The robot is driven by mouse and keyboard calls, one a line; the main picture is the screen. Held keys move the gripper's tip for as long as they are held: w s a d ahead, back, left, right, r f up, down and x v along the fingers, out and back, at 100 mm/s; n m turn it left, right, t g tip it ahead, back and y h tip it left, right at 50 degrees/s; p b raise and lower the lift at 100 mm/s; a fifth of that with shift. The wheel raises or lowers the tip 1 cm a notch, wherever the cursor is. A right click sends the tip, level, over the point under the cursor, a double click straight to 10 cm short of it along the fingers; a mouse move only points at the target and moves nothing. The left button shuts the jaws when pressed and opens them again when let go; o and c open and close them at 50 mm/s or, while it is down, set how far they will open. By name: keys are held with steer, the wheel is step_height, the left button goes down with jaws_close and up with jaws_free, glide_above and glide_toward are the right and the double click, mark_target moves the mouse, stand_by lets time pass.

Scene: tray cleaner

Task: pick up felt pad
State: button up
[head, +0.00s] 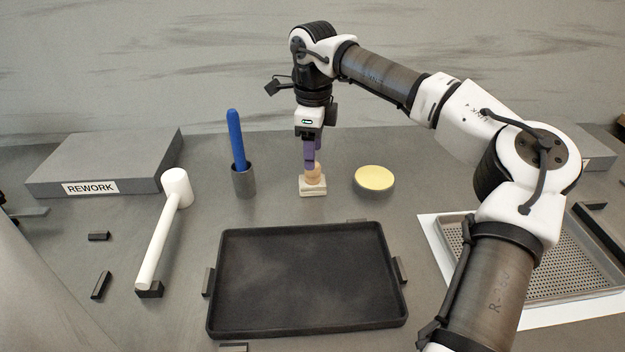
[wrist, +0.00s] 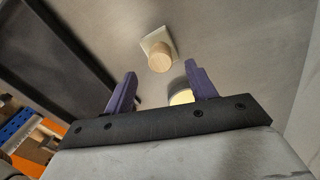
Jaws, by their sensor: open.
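The felt pad (head: 313,191) is a small pale square block with a round wooden knob on top. It sits on the grey table behind the black tray. In the wrist view the pad (wrist: 172,38) and its knob lie just beyond the fingertips, in line with the gap between them. My gripper (head: 311,165) points down at the knob with its purple fingers, and one finger covers part of the knob's top in the head view. In the wrist view my gripper (wrist: 160,69) is open with nothing between the fingers.
A yellow-topped round dish (head: 374,178) stands close to the right of the pad. A grey cup (head: 244,182) with a blue-handled tool (head: 236,138) stands to the left. A white mallet (head: 160,235), the black tray (head: 310,280), a REWORK block (head: 110,165) and a perforated tray (head: 540,265) lie around.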

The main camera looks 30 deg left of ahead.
step_height(320, 180, down, 5)
steer(key=shift+a+p, duration=0.1)
steer(key=shift+p, duration=0.4)
steer(key=c, duration=1.1)
steer(key=shift+r, duration=0.15)
steer(key=shift+r+p, duration=1.35)
steer(key=shift+r, duration=12.55)
steer(key=o, duration=0.4)
steer(key=shift+c, duration=1.4)
